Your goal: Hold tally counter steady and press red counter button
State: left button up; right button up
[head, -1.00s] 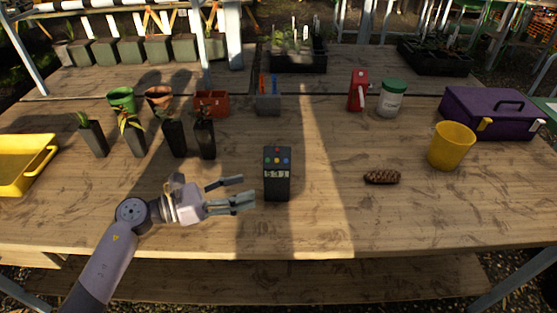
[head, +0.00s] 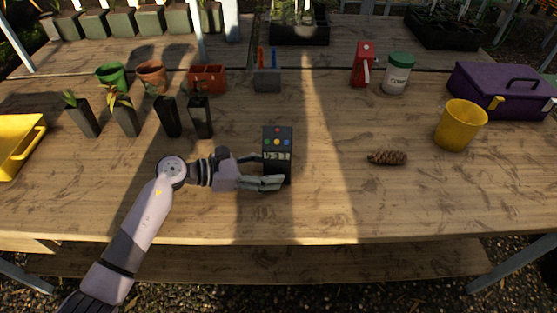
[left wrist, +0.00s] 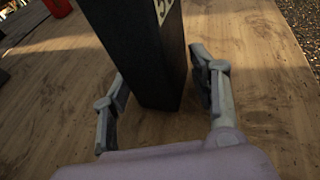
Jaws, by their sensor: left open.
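The tally counter (head: 278,141) is a dark upright box on the wooden table, with red, yellow, blue and green buttons above a white digit strip. Its red button (head: 277,129) is at the top of the face. My left gripper (head: 270,173) is at the counter's lower part, coming from the left. In the left wrist view the counter (left wrist: 145,50) stands between the two open fingers (left wrist: 160,98), with a gap on the right side; contact on the left side is unclear. My right gripper is not in view.
The table between counter and pine cone is clear.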

pick_arm(q)
jog(key=shift+w+d+f, duration=0.1)
jog(key=shift+d+f, duration=0.1)
jog(key=shift+d, duration=0.15)
jog(key=shift+w+d, duration=0.15)
jog(key=shift+d, duration=0.15)
jog(key=shift+c, duration=0.6)
jog(key=c, duration=0.6)
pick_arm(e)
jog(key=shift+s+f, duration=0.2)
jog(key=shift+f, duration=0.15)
pick_arm(q)
jog(key=shift+c, duration=0.4)
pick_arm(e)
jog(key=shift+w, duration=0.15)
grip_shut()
